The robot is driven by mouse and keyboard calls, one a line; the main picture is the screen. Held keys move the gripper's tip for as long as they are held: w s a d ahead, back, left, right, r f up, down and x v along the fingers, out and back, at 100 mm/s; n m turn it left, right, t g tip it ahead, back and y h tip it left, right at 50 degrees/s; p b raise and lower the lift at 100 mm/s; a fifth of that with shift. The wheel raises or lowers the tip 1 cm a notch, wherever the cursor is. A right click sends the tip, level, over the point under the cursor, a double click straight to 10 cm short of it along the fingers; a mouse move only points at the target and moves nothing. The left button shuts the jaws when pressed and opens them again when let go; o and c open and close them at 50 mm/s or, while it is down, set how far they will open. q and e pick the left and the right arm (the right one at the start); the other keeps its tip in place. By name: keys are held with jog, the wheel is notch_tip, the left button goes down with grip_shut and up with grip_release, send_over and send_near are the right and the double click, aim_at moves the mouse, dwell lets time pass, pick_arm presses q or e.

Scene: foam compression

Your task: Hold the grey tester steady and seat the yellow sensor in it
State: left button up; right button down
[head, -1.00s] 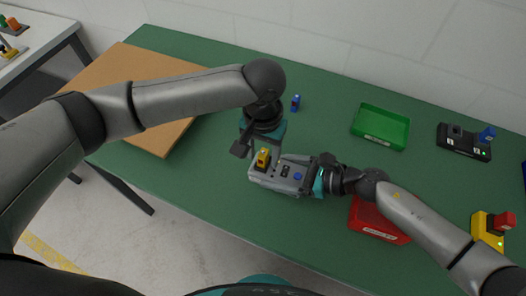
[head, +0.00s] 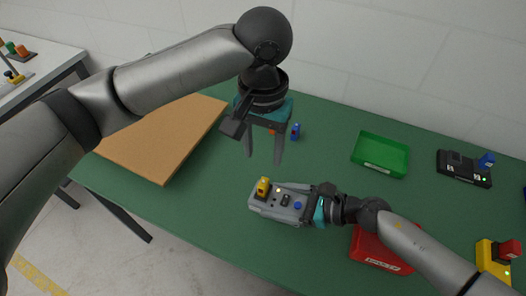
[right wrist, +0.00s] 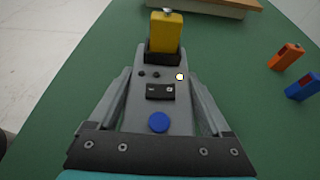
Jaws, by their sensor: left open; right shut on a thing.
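The grey tester (head: 271,207) lies on the green table, with a blue button, a small black display and a lit pale lamp on top. The yellow sensor (head: 263,187) stands upright in the black socket at the tester's far end; it also shows in the right wrist view (right wrist: 167,33). My right gripper (head: 312,205) is shut on the tester's near end, one finger along each side in the right wrist view (right wrist: 160,105). My left gripper (head: 264,158) is open and empty, above and behind the tester, clear of the sensor.
A green tray (head: 380,169) is at the back right and a red bin (head: 366,257) beside my right arm. A brown board (head: 160,139) lies left. Black (head: 464,177) and yellow (head: 489,258) devices stand far right.

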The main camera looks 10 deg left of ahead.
dwell(0.4)
grip_release()
